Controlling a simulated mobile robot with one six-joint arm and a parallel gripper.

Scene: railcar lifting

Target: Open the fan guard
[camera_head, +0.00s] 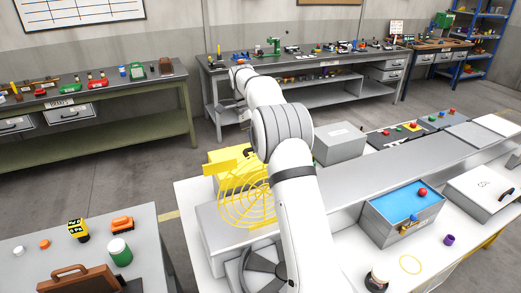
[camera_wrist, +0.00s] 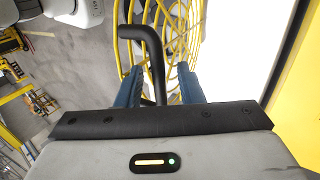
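The yellow wire fan guard (camera_head: 237,208) stands left of my arm in the head view, apart from the dark fan opening (camera_head: 262,270) in front of it. The arm hides its right part. In the wrist view its curved yellow bars (camera_wrist: 186,38) are at the top. A black bent handle (camera_wrist: 155,50) runs down between the two blue fingers of my gripper (camera_wrist: 159,88). Gaps show between the handle and both fingers, so the gripper looks open around it. In the head view the gripper is hidden behind my arm.
A grey box (camera_head: 340,142) stands right of my arm. A blue-topped box (camera_head: 392,222) with a red knob is on the white bench further right. A near-left table (camera_head: 75,240) holds small items and a brown toolbox. Grey floor lies between the benches.

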